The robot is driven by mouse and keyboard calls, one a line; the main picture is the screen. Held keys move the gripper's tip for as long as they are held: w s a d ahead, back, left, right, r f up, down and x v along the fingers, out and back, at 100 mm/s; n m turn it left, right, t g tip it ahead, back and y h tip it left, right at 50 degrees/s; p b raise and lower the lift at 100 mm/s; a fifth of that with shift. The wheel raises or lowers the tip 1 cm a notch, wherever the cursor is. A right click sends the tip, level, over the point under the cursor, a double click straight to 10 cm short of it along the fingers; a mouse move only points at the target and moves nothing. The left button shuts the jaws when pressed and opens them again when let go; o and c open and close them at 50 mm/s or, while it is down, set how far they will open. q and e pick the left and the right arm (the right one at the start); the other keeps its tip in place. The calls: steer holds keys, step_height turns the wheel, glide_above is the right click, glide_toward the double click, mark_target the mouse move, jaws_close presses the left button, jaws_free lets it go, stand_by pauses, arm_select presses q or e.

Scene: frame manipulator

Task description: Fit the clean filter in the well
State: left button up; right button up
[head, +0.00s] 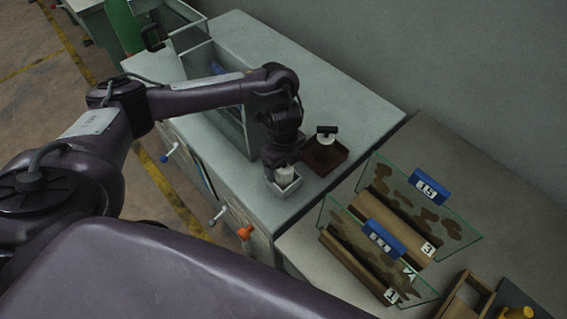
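A white cylinder (285,173), which looks like the clean filter, stands in a small pale square tray (287,189) at the front edge of the grey bench. My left gripper (282,160) points down right over the cylinder's top. Its fingers are dark and small here, so I cannot tell whether they grip it. A brown square tray (338,155) sits just to the right. In it is a white round piece (326,139) with a black T-shaped handle (327,129). I cannot make out which of these is the well. My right gripper is not in view.
A clear-walled rack (233,121) stands left of the gripper. On the lower bench at right are glass panes (440,215) with blue tags (430,187) and brown rolls (392,227), plus a wooden box (465,299). The back of the grey bench (310,75) is clear.

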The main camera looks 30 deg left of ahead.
arm_select(q)
step_height(320, 180, up, 8)
steer(key=shift+f+p, duration=0.1)
steer(key=shift+p, duration=0.9)
